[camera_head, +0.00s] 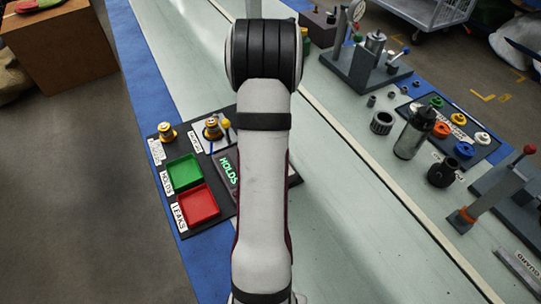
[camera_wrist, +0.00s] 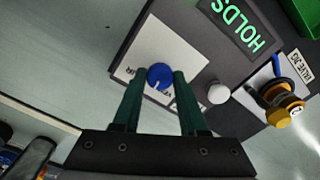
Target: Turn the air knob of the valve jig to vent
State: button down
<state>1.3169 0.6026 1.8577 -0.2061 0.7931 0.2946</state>
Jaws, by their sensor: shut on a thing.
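The air knob (camera_wrist: 160,75) is a round blue knob on a white plate (camera_wrist: 185,52) of the dark jig panel. My gripper (camera_wrist: 160,80) has its two green fingers on either side of the knob, shut on it. A pale mark on the knob points toward the bottom of the wrist view. The small lettering around the knob is partly hidden by the fingers and hard to read. The valve jig (camera_wrist: 297,66) is at the right and holds a brass valve (camera_wrist: 279,98). In the head view my arm hides the gripper and knob; the valve (camera_head: 213,131) shows there.
The lit display (camera_head: 229,172) reads HOLDS. A white button (camera_wrist: 218,93) sits right of the knob. A green tray (camera_head: 184,173) and a red tray (camera_head: 198,206) lie left of the display, with another brass valve (camera_head: 167,134) behind.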

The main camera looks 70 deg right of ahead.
jog(key=n, duration=0.3)
jog(key=shift+n, duration=2.1)
jog(key=shift+c, duration=2.2)
grip_release()
notch_tip(320, 180, up, 16)
